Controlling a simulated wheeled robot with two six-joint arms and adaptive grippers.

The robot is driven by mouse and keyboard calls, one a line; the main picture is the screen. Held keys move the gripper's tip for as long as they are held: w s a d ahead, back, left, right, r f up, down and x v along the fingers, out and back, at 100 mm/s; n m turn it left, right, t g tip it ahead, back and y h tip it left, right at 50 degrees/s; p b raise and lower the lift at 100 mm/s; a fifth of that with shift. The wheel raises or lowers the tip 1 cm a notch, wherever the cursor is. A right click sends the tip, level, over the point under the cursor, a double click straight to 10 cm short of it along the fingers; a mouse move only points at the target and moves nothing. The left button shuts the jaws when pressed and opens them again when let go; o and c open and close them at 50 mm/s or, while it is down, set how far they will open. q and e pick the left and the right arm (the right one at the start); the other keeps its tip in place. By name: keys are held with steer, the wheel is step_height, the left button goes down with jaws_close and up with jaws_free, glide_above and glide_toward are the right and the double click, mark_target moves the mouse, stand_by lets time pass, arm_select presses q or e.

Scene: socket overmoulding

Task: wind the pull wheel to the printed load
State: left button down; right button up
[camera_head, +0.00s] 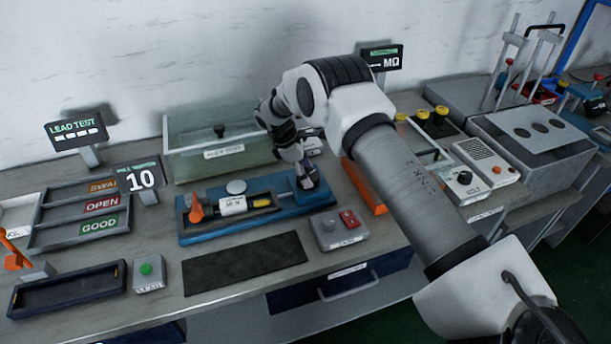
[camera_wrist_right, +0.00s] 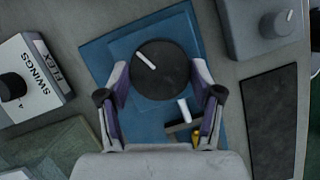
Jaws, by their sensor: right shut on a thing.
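The pull wheel (camera_wrist_right: 170,82) is a round black wheel with a white line pointing to the upper left in the wrist view. It sits at the right end of the blue pull fixture (camera_head: 215,233). My right gripper (camera_head: 303,184) comes down on it from above and hides most of it in the head view. In the wrist view the gripper's fingers (camera_wrist_right: 160,77) are shut on opposite sides of the wheel. The fixture carries an orange clamp (camera_head: 196,209) and a white label (camera_head: 232,205), too small to read surely. A small display (camera_head: 140,180) reads 10. My left gripper is out of view.
A dark mat (camera_head: 245,264) lies in front of the fixture, with a grey control box (camera_head: 338,230) at its right. A clear tank (camera_head: 218,140) stands behind. Sorting trays (camera_head: 75,240) and a green-button box (camera_head: 148,273) are at left. The LEAD TEST display (camera_head: 77,130) shows dashes.

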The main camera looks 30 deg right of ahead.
steer(key=m+b, duration=0.1)
steer(key=m, duration=0.1)
steer(key=f+m+g+y+b, duration=0.1)
steer(key=m, duration=0.1)
steer(key=shift+s+d+m, duration=0.1)
steer(key=shift+d+m, duration=0.05)
steer(key=shift+m, duration=0.25)
steer(key=m+g+y+b, duration=0.1)
steer(key=m+y, duration=0.1)
steer(key=m, duration=0.2)
steer(key=shift+d+r+b, duration=0.1)
steer(key=shift+b, duration=0.25)
steer(key=m+y, duration=0.1)
steer(key=m, duration=0.3)
steer(key=shift+r+b, duration=0.1)
steer(key=shift+b, duration=0.2)
steer(key=shift+d+m+y, duration=0.1)
steer(key=shift+m+y, duration=0.7)
steer(key=shift+m, duration=0.7)
steer(key=shift+r, duration=0.1)
steer(key=o, duration=1.2)
steer(key=shift+r, duration=0.1)
